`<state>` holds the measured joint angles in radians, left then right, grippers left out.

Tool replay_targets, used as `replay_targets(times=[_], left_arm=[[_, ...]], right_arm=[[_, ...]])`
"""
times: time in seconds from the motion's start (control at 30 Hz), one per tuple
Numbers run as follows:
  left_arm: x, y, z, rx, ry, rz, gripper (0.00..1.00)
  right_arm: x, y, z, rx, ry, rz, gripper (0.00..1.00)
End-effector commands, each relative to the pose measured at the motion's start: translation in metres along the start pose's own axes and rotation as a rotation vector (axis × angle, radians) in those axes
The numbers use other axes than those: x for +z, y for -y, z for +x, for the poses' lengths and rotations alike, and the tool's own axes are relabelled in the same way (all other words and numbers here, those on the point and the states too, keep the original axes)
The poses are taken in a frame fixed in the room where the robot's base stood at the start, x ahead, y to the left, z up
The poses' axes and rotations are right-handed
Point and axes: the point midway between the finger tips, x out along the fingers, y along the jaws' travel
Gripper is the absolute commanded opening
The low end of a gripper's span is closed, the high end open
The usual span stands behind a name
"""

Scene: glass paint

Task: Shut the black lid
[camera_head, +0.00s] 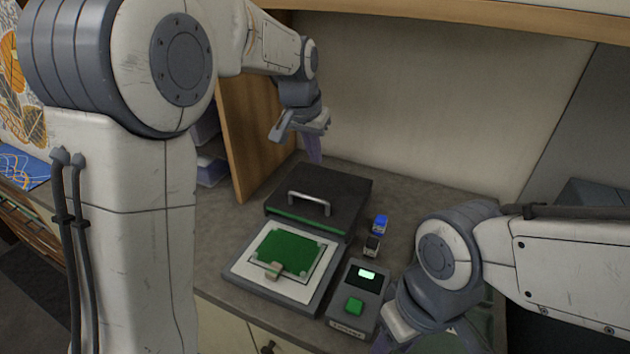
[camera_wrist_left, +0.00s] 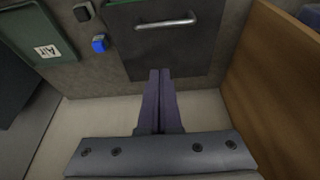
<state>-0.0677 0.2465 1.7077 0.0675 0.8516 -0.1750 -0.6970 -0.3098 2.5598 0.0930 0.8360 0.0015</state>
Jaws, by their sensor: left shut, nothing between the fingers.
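The black lid (camera_head: 345,190) with a silver handle (camera_head: 309,203) covers the rear part of a flat unit. A white plate (camera_head: 250,280) with a green square (camera_head: 288,252) lies uncovered in front of it. My left gripper (camera_head: 314,157) is shut and empty, behind the lid's far edge. In the left wrist view the closed fingertips (camera_wrist_left: 160,72) overlap the lid's rear edge (camera_wrist_left: 205,68), with the handle (camera_wrist_left: 166,22) beyond; contact cannot be told. My right gripper (camera_head: 388,344) is low at the bottom edge, its fingers mostly cut off.
A blue-topped block (camera_head: 380,224) and a dark block (camera_head: 372,246) stand right of the lid. A control box (camera_head: 346,315) with a green button and lit display is in front of them. A wooden panel (camera_head: 250,130) rises left of the lid, and a wall stands behind the counter.

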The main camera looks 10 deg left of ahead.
Motion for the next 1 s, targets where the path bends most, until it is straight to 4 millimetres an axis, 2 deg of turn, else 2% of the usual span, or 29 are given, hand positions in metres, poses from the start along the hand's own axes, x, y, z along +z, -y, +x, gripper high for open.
replay_targets(times=[0.07,0.23,0.63,0.8,1.0], left_arm=[[-0.008,0.012,0.003,-0.009,-0.009,-0.014,0.0],[-0.01,0.012,0.021,-0.009,-0.007,-0.013,0.0],[-0.009,0.012,0.102,-0.008,-0.006,-0.013,0.0],[0.014,0.012,0.095,-0.009,-0.01,-0.013,0.0],[0.027,0.012,0.094,-0.01,-0.013,-0.012,0.0]], right_arm=[[0.0,0.0,-0.001,0.0,0.0,0.0,0.5],[0.0,0.001,-0.007,0.0,0.0,0.0,0.5],[-0.002,0.002,-0.032,0.0,0.0,0.002,0.5],[-0.002,0.003,-0.04,0.0,0.0,0.001,0.5],[-0.002,0.003,-0.044,0.0,0.0,0.0,0.5]])
